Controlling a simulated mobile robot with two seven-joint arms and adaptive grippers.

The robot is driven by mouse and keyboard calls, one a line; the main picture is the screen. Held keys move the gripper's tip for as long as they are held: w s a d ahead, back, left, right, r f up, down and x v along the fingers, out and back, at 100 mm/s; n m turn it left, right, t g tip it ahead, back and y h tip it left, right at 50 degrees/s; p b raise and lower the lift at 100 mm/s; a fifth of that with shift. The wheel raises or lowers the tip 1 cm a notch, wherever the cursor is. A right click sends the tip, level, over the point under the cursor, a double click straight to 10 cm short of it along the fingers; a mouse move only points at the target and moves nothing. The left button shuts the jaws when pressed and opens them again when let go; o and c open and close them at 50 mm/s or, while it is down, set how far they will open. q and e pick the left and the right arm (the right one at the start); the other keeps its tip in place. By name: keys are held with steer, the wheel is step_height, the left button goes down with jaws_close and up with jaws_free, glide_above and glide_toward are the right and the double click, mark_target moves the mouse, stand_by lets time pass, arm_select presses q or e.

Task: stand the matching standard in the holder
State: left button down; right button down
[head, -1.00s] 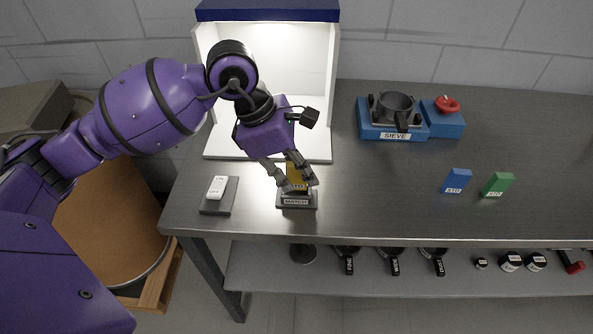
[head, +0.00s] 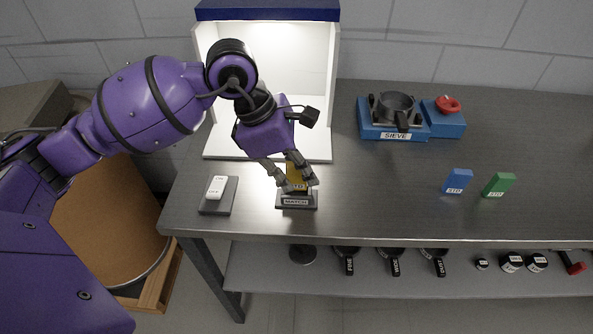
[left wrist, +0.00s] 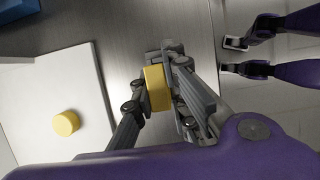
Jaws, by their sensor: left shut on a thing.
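My left gripper (head: 295,187) is shut on the yellow standard (left wrist: 156,88), with a finger on either side of the block. In the head view the yellow standard (head: 293,171) is upright, partly covered by the fingers. It is at the grey holder marked MATCH (head: 297,203), near the table's front edge. The fingers hide where the block's foot meets the holder, so I cannot tell how fully it is seated. The blue standard (head: 457,181) and the green standard (head: 498,185) stand farther right on the table. My right gripper is in neither view.
A lit white booth (head: 225,144) stands behind the holder; a yellow round sample (left wrist: 66,123) lies on its floor. A switch on a dark plate (head: 230,203) is left of the holder. The blue sieve base (head: 365,127) is at the back right. The table between is clear.

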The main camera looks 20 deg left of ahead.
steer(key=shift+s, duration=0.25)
arm_select(q)
steer(key=shift+f, duration=0.4)
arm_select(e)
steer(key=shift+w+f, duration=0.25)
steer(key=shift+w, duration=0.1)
arm_select(q)
steer(key=shift+f+b, duration=0.15)
steer(key=shift+b, duration=0.15)
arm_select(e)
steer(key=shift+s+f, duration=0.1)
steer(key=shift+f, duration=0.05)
arm_select(q)
steer(key=shift+f, duration=0.1)
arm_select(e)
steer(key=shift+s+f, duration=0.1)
arm_select(q)
steer(key=shift+f, duration=0.2)
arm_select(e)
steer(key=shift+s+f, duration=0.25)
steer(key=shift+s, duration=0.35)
